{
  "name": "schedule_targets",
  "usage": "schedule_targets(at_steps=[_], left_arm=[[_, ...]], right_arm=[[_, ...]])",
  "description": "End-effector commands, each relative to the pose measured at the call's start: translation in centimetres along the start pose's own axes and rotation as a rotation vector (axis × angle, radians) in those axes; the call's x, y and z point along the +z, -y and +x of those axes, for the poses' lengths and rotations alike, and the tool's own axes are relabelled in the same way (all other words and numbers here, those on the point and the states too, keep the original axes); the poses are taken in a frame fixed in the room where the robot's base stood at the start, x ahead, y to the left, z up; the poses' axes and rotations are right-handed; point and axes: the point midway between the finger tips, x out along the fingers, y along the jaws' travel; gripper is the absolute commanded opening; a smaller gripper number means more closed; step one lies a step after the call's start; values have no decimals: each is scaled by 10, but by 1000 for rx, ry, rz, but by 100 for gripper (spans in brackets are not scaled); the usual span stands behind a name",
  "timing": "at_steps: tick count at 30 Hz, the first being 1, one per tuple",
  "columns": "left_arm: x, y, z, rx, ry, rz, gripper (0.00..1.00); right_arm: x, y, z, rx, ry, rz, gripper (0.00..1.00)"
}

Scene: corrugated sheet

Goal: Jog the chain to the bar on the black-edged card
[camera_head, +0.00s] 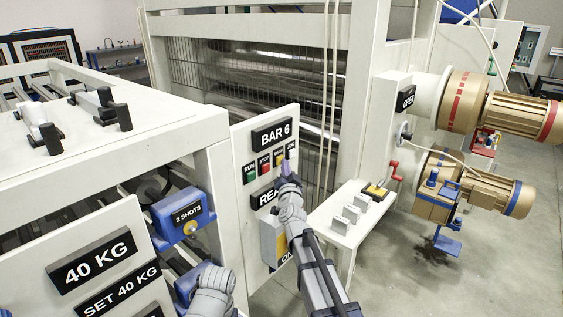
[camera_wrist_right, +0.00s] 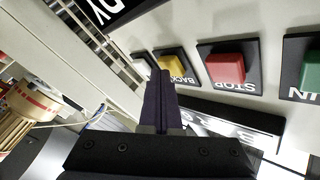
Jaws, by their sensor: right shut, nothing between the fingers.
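The white control panel (camera_head: 265,195) carries a "BAR 6" sign (camera_head: 271,134) above a row of push buttons. The white JOG button (camera_head: 292,154) is at the right end; it also shows in the wrist view (camera_wrist_right: 141,66). The yellow BACK button (camera_head: 279,159) sits beside it, also in the wrist view (camera_wrist_right: 170,65). My right gripper (camera_head: 287,168) is shut and empty, its tips just in front of the panel near the JOG and BACK buttons; I cannot tell whether they touch. No black-edged card or chain can be made out. My left gripper is not visible.
The red STOP button (camera_head: 265,163) and green RUN button (camera_head: 249,172) are left of BACK. A white shelf (camera_head: 322,222) with several small upright blocks stands right of the panel. Blue "2 SHOTS" box (camera_head: 181,217) is on the left. Gold motors (camera_head: 505,113) are at right.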

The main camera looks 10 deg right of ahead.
Motion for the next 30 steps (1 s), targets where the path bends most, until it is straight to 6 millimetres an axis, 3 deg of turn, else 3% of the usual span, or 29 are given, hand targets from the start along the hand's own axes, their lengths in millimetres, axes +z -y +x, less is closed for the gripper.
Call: schedule_targets(at_steps=[30], left_arm=[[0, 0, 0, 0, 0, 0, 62]], right_arm=[[-7, -8, -10, 0, 1, 0, 0]])
